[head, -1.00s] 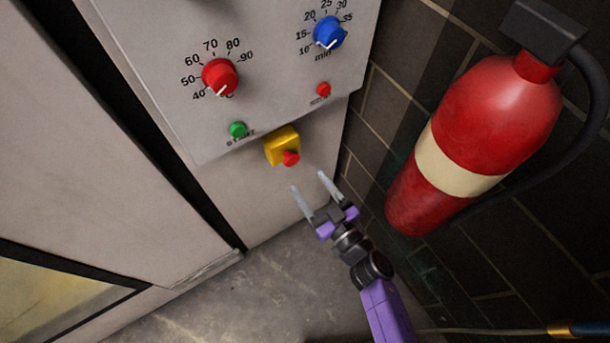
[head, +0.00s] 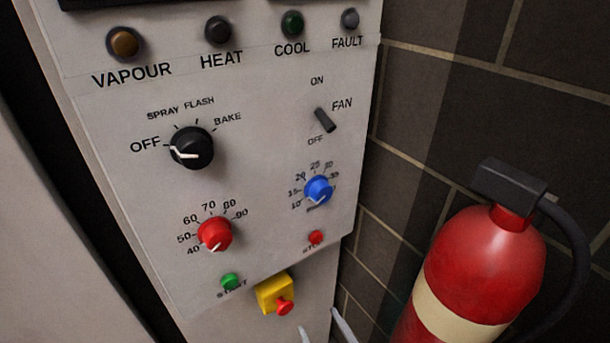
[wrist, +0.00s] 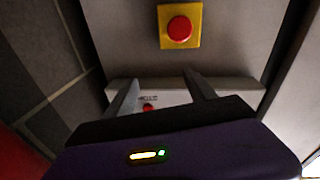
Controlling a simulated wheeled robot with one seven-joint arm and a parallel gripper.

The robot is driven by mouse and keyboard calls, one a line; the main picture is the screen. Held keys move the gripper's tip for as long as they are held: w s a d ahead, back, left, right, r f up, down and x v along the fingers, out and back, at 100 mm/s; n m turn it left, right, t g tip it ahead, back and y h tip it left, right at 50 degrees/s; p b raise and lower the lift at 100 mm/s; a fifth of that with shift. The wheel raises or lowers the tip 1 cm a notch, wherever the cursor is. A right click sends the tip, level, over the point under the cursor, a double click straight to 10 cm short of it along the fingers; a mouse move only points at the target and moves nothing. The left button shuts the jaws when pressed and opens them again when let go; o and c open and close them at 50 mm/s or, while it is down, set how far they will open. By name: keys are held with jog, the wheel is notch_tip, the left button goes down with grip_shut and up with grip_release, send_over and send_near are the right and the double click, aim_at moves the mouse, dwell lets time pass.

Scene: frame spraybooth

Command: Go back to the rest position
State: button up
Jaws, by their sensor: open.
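My gripper (head: 323,334) shows only its fingertips at the bottom edge of the head view, below and right of the yellow box with the red emergency button (head: 277,295). In the wrist view my gripper (wrist: 160,88) is open with nothing between its fingers. The red emergency button on its yellow box (wrist: 180,28) shows there beyond the fingertips, apart from them. The rest of my arm is out of the head view.
The grey control panel (head: 255,190) carries a black mode knob (head: 191,148) pointing to OFF, a red dial (head: 214,234), a blue dial (head: 318,190) and a fan switch (head: 324,120). A red fire extinguisher (head: 484,265) stands at right against the dark tiled wall (head: 440,110).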

jog(key=s+d+r+m+h, duration=0.2)
jog(key=s+d+r+h, duration=0.1)
jog(key=s, duration=0.8)
jog(key=s+d+r+m+g+h, duration=0.1)
jog(key=s+d+r+m+h, duration=0.1)
jog(key=s+d+r, duration=0.4)
jog(key=s+d+r+m+g+h, duration=0.1)
jog(key=s+d+r+m+h, duration=0.2)
jog(key=s+d, duration=0.4)
jog(key=shift+s+r+h, duration=0.3)
jog(key=shift+s+r, duration=0.5)
jog(key=shift+s, duration=3.7)
jog(key=shift+d, duration=0.1)
